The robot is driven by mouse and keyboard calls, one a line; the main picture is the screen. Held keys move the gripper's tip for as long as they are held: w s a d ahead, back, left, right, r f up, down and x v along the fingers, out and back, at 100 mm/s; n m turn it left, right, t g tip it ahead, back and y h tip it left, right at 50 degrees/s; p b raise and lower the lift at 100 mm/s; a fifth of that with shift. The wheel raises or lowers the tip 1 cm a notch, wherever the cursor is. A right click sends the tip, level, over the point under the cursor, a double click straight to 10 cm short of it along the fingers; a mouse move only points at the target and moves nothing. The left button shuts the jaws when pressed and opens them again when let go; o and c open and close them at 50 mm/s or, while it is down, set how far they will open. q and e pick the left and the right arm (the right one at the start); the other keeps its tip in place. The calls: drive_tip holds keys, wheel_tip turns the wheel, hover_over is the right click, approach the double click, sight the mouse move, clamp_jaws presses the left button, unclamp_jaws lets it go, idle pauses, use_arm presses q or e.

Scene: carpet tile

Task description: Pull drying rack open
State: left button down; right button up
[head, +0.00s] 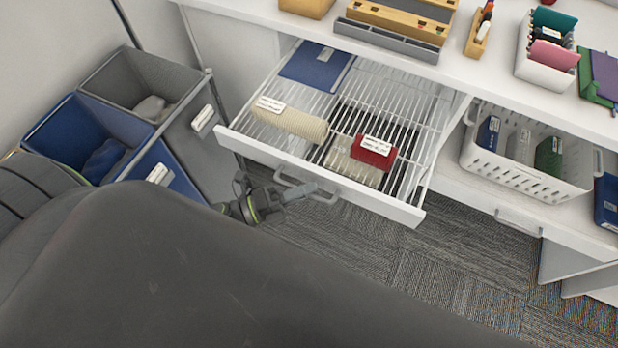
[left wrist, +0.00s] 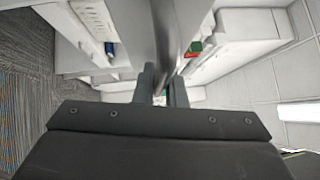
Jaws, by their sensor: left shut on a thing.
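The drying rack (head: 433,157) is a white wire-grid drawer pulled out from under the white counter. Its white front panel (head: 375,199) carries a grey bar handle (head: 306,187). On the grid lie a blue folder, a cream ribbed item, a red labelled item and a pale item beside it. My left gripper (head: 290,192) is at the left part of the handle and is shut on it. In the left wrist view the fingers (left wrist: 160,88) close around the grey handle bar (left wrist: 165,35). My right gripper is not in view.
A blue bin (head: 85,125) and a grey bin (head: 135,85) stand left of the rack. A white basket (head: 525,175) with several labelled items sits to the right. The counter above holds wooden trays and a white holder (head: 547,62). Carpet below the rack is clear.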

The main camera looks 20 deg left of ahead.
use_arm(q)
drive_tip(key=shift+s, duration=0.1)
drive_tip(key=c, duration=1.5)
unclamp_jaws()
drive_tip(key=b+v, duration=0.4)
drive_tip(key=v, duration=1.3)
drive_tip(key=shift+s+a+r, duration=0.1)
drive_tip(key=shift+a, duration=0.15)
